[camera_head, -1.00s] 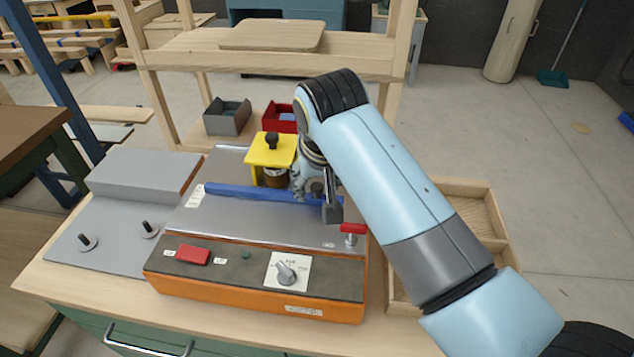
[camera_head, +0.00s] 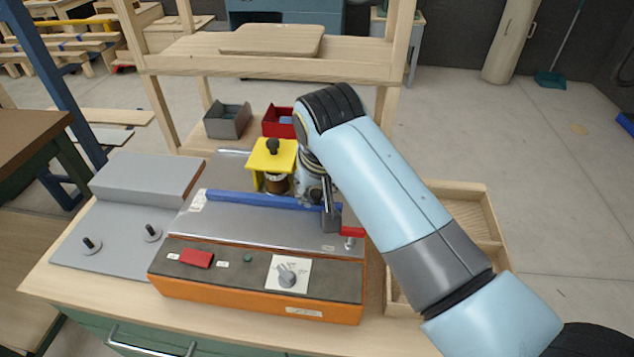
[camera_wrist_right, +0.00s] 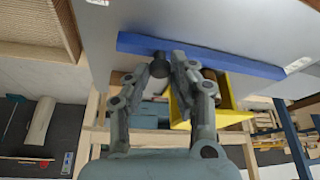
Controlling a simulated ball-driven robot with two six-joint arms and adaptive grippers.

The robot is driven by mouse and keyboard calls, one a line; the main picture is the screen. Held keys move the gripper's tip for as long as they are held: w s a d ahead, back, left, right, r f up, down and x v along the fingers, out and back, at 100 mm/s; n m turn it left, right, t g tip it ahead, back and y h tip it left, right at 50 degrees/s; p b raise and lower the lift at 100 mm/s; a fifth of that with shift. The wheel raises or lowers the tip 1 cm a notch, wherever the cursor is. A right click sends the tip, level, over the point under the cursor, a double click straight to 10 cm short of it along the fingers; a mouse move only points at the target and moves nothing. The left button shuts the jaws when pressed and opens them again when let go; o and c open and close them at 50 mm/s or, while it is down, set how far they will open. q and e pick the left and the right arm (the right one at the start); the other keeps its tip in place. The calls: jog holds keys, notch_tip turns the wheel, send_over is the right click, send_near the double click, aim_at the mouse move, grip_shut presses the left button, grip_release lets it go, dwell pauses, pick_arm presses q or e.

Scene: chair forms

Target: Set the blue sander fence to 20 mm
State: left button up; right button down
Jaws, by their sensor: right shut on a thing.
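The blue fence (camera_head: 262,201) lies across the grey metal top of the orange sander (camera_head: 250,298). It runs in front of the yellow guard (camera_head: 272,153) with the brown drum under it. My right gripper (camera_head: 331,217) is at the fence's right end, partly hidden by my arm. In the right wrist view my fingers (camera_wrist_right: 165,62) are shut on a dark knob (camera_wrist_right: 159,67) beside the blue fence (camera_wrist_right: 205,54). A red lever (camera_head: 353,232) stands just right of the gripper. The scale marks are too small to read. My left gripper is not in view.
The sander front has a red switch (camera_head: 197,258) and a grey dial (camera_head: 287,275). A grey plate with two pegs (camera_head: 105,235) lies on the left. A wooden tray (camera_head: 462,188) is on the right, behind my arm. Grey and red bins (camera_head: 228,121) stand behind.

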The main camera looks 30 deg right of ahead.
jog(key=shift+s+a+r, duration=0.15)
jog(key=shift+s, duration=0.1)
jog(key=c, duration=1.4)
grip_release()
jog(key=shift+w, duration=0.1)
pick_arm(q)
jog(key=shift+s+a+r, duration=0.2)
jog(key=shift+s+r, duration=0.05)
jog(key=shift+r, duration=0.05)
pick_arm(e)
jog(key=shift+o, duration=1.3)
